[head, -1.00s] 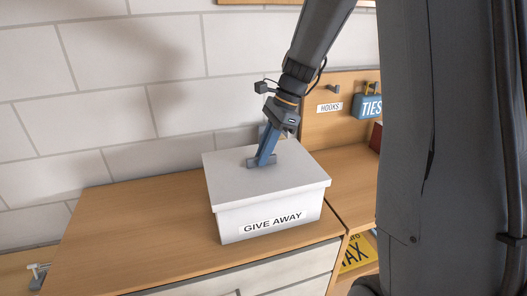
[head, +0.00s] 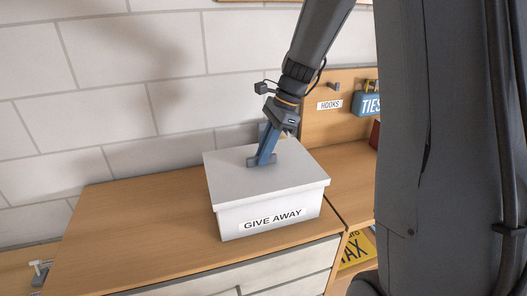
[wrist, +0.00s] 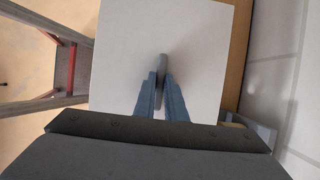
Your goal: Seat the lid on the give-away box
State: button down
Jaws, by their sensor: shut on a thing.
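The white give-away box (head: 234,219) stands upright on the wooden cabinet top, its "GIVE AWAY" label facing the front. The white lid (head: 228,180) lies over the box's top and looks level, its rim around the upper edge. Whether it is fully down all round, the far side being hidden, I cannot tell. My gripper (head: 262,163) is over the middle of the lid, pointing down. In the wrist view its two blue fingers are shut on the lid's grey handle (wrist: 163,66), which stands up from the white lid (wrist: 205,45).
The wooden cabinet top (head: 130,225) is clear to the left of the box. A pegboard with a "HOOKS" label (head: 329,105) and a blue "TIES" box (head: 368,104) are at the right. A block wall (head: 110,90) stands close behind. A red-and-grey ladder-like frame (wrist: 70,68) shows in the wrist view.

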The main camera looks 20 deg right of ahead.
jog(key=c, duration=1.7)
grip_release()
jog(key=shift+c, duration=0.2)
jog(key=shift+r, duration=0.1)
jog(key=shift+r+p, duration=3.35)
jog(key=shift+r, duration=0.1)
